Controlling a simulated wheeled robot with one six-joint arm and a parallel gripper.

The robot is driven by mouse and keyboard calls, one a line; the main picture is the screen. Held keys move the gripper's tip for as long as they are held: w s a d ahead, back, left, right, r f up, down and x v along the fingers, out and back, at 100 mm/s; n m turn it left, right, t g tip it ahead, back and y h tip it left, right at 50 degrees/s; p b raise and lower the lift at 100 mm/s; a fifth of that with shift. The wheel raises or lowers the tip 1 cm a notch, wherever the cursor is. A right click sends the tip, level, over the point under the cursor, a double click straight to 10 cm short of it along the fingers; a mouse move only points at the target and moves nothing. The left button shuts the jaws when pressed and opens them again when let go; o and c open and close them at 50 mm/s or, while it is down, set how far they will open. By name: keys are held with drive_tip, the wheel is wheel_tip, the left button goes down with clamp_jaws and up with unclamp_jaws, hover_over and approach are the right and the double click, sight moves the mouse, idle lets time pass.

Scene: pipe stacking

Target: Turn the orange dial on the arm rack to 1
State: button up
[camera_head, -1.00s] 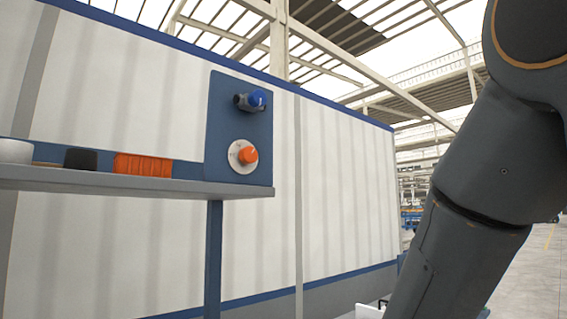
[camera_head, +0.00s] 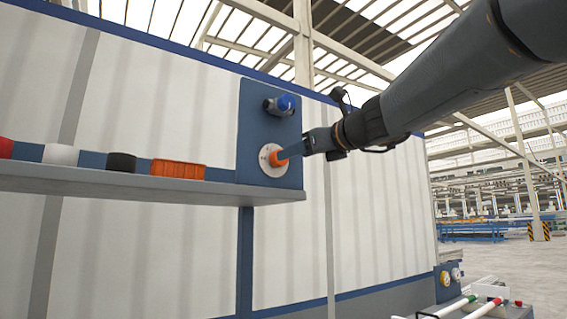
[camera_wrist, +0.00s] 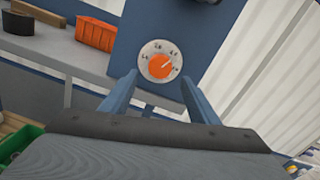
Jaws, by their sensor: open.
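The orange dial (camera_head: 276,158) sits on a round white plate (camera_head: 267,165) with small marks, on the blue panel (camera_head: 257,103) of the rack. In the wrist view the dial (camera_wrist: 160,67) shows face-on with a light pointer line toward the upper right; the marks are too small to read surely. My gripper (camera_head: 288,152) reaches the dial from the right in the head view. In the wrist view my gripper (camera_wrist: 160,88) is open, with one blue finger on each side below the dial. Whether the fingers touch it I cannot tell.
A blue knob (camera_head: 286,104) sticks out above the dial. The shelf (camera_head: 150,190) to the left bears an orange crate (camera_head: 177,169), a black cylinder (camera_head: 122,162), a white one (camera_head: 60,154) and a red item (camera_head: 5,148). A green bin (camera_wrist: 20,141) shows in the wrist view.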

drive_tip(key=p+x, duration=0.1)
drive_tip(key=x, duration=0.6)
drive_tip(key=shift+f+p, duration=0.15)
drive_tip(key=shift+p, duration=0.2)
drive_tip(key=shift+c, duration=0.2)
drive_tip(key=c, duration=1)
